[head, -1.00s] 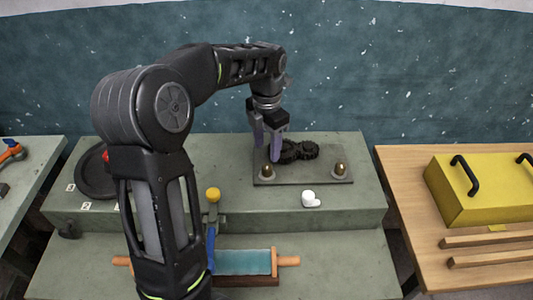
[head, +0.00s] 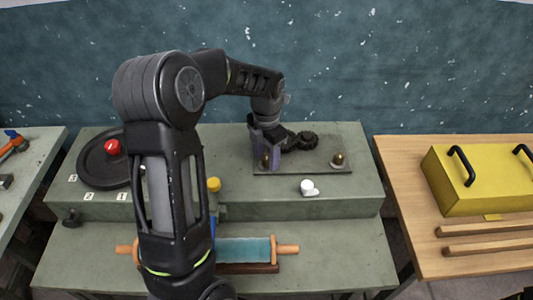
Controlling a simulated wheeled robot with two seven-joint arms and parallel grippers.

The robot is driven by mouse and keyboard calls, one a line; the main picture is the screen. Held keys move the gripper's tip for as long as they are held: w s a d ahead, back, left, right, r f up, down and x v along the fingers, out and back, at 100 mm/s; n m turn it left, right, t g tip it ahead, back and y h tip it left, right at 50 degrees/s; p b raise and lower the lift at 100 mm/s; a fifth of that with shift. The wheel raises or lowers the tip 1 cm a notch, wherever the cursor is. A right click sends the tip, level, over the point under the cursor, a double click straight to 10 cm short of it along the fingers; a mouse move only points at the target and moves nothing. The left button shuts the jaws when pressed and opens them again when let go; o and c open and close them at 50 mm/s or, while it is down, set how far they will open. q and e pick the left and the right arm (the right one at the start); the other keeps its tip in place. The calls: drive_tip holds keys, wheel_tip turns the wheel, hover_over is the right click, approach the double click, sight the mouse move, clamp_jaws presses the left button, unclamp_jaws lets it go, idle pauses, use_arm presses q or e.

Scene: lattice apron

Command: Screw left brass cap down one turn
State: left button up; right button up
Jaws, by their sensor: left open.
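The left brass cap (head: 266,162) sits at the left front of a dark plate on the raised bench. A second brass cap (head: 338,160) stands upright at the right of the plate (head: 305,168). Dark gears (head: 307,140) lie on the plate behind, partly covered by the gripper. My right gripper is not in view.
A white cup-like piece (head: 308,187) stands in front of the plate. A red knob (head: 112,146) sits on a black disc at left. A yellow knob (head: 214,184) and a teal roller (head: 243,250) are nearer. A yellow box (head: 485,180) stands on the right table.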

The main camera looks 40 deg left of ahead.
use_arm(q)
clamp_jaws()
idle(0.6)
